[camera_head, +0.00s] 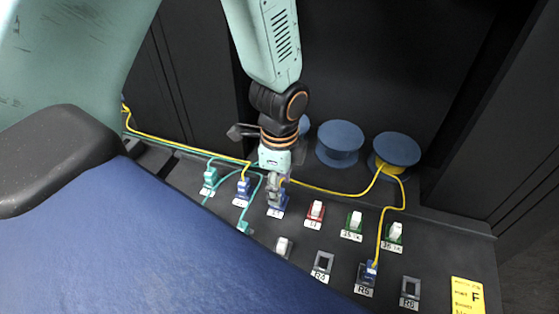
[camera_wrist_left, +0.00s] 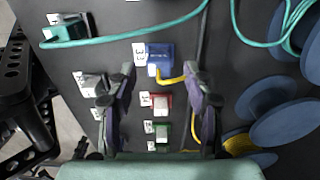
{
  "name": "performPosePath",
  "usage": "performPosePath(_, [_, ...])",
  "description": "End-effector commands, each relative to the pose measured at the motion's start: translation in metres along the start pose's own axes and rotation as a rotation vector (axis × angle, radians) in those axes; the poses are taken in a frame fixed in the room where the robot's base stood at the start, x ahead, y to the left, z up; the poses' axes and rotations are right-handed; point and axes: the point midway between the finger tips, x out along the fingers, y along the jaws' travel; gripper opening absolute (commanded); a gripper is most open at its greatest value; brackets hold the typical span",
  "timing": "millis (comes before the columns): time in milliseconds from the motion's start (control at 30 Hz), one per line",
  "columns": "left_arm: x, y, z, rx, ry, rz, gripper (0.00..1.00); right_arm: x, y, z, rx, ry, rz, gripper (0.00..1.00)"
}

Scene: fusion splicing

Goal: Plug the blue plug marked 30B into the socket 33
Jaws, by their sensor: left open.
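A blue socket (camera_wrist_left: 161,54) with the label 33 beside it is in the wrist view. A blue-and-white end with a yellow cable sits at it; I cannot tell how deeply it is seated. In the head view this blue piece (camera_head: 277,207) is directly below my left gripper (camera_head: 278,188). In the wrist view my left gripper (camera_wrist_left: 160,85) is open, its fingers apart on either side, with the blue piece just beyond the tips. The marking 30B is not readable.
A red connector (camera_head: 315,210) and green connectors (camera_head: 355,220) continue the row. A teal connector (camera_head: 209,176) and another blue one (camera_head: 243,187) are left. Blue spools (camera_head: 340,138) stand behind. Yellow and teal cables cross the panel. An empty socket (camera_head: 410,287) is front right.

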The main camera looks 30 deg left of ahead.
Motion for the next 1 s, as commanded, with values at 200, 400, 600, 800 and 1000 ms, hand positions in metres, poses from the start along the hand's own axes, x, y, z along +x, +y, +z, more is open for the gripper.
performPosePath(200, [-0.043,-0.001,0.0,0.0,0.002,-0.005,0.51,0.0,0.0,0.0,0.0,0.0,0.0,0.4])
performPosePath(400, [-0.074,-0.001,0.0,0.0,0.002,-0.004,0.51,0.0,0.0,0.0,0.0,0.0,0.0,0.4])
performPosePath(600, [-0.09,0.0,0.0,0.0,0.001,-0.001,0.51,0.0,0.0,0.0,0.0,0.0,0.0,0.4])
performPosePath(800, [-0.093,0.001,0.001,0.0,0.001,0.001,0.51,0.0,0.0,0.0,0.0,0.0,0.0,0.4])
performPosePath(1000, [-0.092,0.0,0.001,0.0,0.001,0.001,0.51,0.0,0.0,0.0,0.0,0.0,0.0,0.4])
